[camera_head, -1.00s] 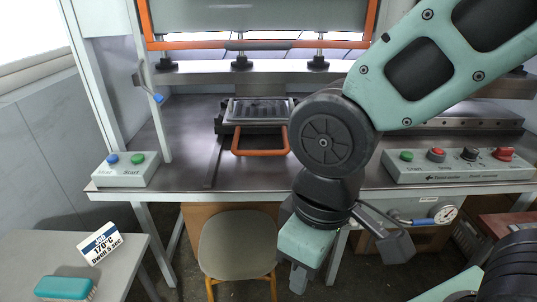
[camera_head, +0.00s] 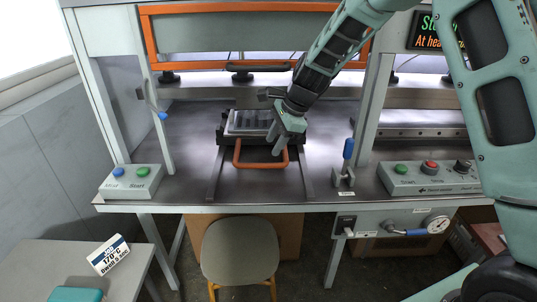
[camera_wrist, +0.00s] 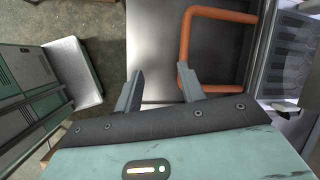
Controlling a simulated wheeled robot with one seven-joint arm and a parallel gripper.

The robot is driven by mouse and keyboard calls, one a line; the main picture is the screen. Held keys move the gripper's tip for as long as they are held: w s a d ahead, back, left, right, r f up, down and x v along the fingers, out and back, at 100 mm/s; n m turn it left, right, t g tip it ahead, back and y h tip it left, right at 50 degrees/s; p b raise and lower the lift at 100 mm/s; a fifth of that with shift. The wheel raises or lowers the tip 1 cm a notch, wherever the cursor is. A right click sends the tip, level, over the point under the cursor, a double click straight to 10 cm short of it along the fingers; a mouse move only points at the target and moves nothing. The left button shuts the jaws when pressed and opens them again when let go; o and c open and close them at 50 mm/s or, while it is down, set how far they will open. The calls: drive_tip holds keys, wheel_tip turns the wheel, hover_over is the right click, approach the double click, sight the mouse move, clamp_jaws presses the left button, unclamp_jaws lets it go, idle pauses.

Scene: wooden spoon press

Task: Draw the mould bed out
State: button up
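The mould bed (camera_head: 243,122) is a grey metal tray with shaped cavities, sitting between two rails on the press table. Its orange U-shaped handle (camera_head: 245,165) sticks out toward the front; the handle also shows in the wrist view (camera_wrist: 184,42). My gripper (camera_head: 279,143) points down over the right side of the bed, close to the handle. In the wrist view my gripper (camera_wrist: 158,84) has its two fingers spread with nothing between them. My wrist hides the bed's right part.
A start button box (camera_head: 131,182) stands at the table's left, another control box (camera_head: 428,179) at the right. A blue-handled lever (camera_head: 347,150) stands right of the rails. An orange-framed guard (camera_head: 240,8) hangs above. A chair (camera_head: 237,250) stands below. The table in front of the handle is clear.

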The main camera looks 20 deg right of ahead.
sight(267, 164)
drive_tip(key=w+d+f+m, duration=0.1)
drive_tip(key=w+d+m, duration=0.2)
drive_tip(key=w+d, duration=0.1)
drive_tip(key=shift+t, duration=0.3)
drive_tip(key=p+x, duration=0.1)
drive_tip(key=x, duration=1)
drive_tip(key=shift+f+p, duration=0.35)
drive_tip(key=shift+f, duration=0.05)
clamp_jaws()
